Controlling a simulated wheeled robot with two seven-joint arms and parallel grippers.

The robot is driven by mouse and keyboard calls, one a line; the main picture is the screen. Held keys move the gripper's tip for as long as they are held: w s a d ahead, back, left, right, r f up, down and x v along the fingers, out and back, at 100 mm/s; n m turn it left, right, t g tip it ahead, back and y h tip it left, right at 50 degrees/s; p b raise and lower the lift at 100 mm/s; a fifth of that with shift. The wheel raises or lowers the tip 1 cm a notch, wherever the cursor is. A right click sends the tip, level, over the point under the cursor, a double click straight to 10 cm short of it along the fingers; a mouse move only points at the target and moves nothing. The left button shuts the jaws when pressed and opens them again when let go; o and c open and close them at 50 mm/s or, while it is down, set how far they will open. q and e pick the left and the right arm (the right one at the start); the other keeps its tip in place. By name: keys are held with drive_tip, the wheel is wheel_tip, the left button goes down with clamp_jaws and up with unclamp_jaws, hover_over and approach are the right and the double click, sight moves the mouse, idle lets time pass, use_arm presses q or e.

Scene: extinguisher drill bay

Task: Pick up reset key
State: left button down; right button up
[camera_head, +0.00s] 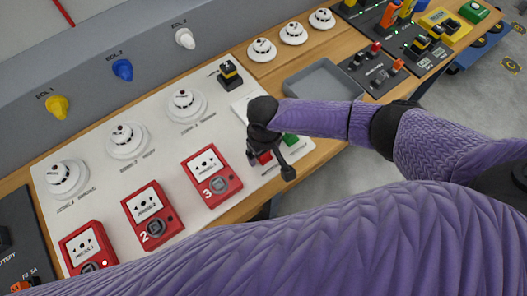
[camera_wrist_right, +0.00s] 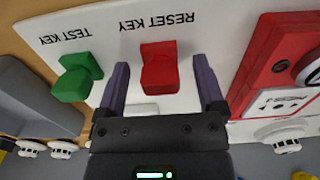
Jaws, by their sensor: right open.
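The red reset key (camera_wrist_right: 160,70) stands out from a white panel under the label RESET KEY in the right wrist view. My right gripper (camera_wrist_right: 160,88) is open, with one purple finger on each side of the red key and a visible gap to each. In the head view the red key (camera_head: 264,158) shows partly behind my right gripper (camera_head: 270,164). The green test key (camera_wrist_right: 77,78) stands to its left in the right wrist view, just outside the left finger. It also shows in the head view (camera_head: 290,139). My left gripper is not in view.
Red call points, one of them numbered 3 (camera_head: 212,177), sit on the white board (camera_head: 95,185) left of the gripper. White detectors (camera_head: 184,104) stand behind them. A grey tray (camera_head: 322,84) lies beyond the gripper. A yellow-black switch (camera_head: 230,74) stands nearby.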

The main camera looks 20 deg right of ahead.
drive_tip(key=shift+r, duration=0.1)
clamp_jaws()
